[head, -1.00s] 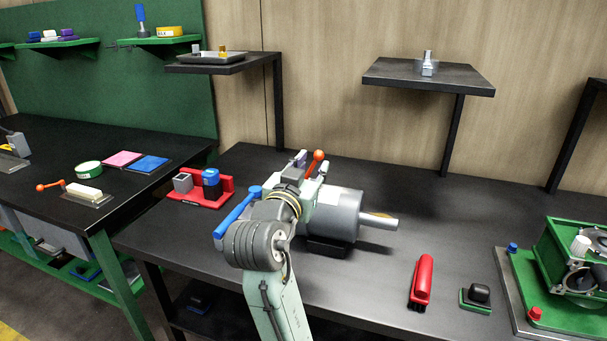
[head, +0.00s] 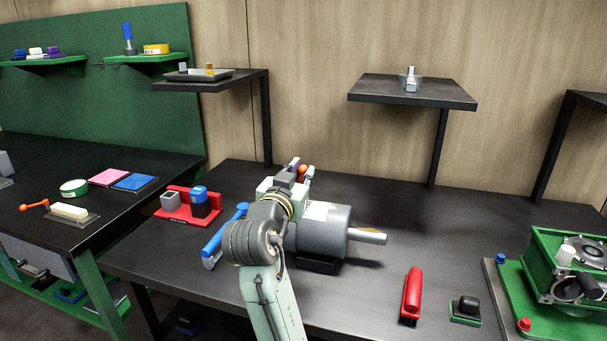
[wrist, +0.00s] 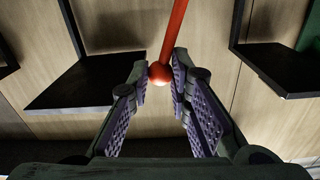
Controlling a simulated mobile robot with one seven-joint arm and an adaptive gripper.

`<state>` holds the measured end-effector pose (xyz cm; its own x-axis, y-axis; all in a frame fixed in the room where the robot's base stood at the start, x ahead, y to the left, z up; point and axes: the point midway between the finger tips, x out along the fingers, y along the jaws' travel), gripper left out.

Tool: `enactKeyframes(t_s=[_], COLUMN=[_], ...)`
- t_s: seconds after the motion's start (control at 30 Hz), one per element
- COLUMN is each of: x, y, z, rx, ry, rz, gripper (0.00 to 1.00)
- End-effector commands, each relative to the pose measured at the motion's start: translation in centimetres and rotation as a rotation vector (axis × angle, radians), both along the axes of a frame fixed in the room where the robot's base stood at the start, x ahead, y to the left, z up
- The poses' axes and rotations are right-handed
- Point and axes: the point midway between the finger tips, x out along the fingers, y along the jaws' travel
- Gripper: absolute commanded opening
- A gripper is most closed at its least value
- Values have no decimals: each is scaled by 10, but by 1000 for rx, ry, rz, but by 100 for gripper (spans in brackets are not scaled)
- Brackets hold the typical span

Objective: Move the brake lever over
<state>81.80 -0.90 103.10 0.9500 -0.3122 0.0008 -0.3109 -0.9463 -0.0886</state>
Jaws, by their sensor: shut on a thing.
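The brake lever is a red-orange rod with a round knob. In the head view its knob (head: 302,169) shows just beside my gripper (head: 297,166), above the grey motor (head: 322,230). In the wrist view the lever's rod (wrist: 175,30) comes down from the top edge, and its knob (wrist: 159,73) lies between the fingertips. My gripper (wrist: 164,78) is shut on the lever at the knob. The lever's base is out of the wrist view and hidden behind my wrist in the head view.
A blue-handled tool (head: 225,232) and a red holder (head: 188,206) lie left of the motor. A red brush (head: 411,293) and a green-framed unit (head: 570,265) are to the right. Two small shelves (head: 415,93) (head: 208,82) stand behind. The dark bench is clear behind the motor.

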Motion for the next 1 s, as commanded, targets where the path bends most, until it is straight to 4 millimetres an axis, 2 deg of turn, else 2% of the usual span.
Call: enactKeyframes(t_s=[0.13,0.57,1.0], x=[3,5,12], y=[12,16,38], z=[3,3,3], rx=[0,0,0], ry=[2,1,1], rz=[6,6,6], gripper=[3,2,3])
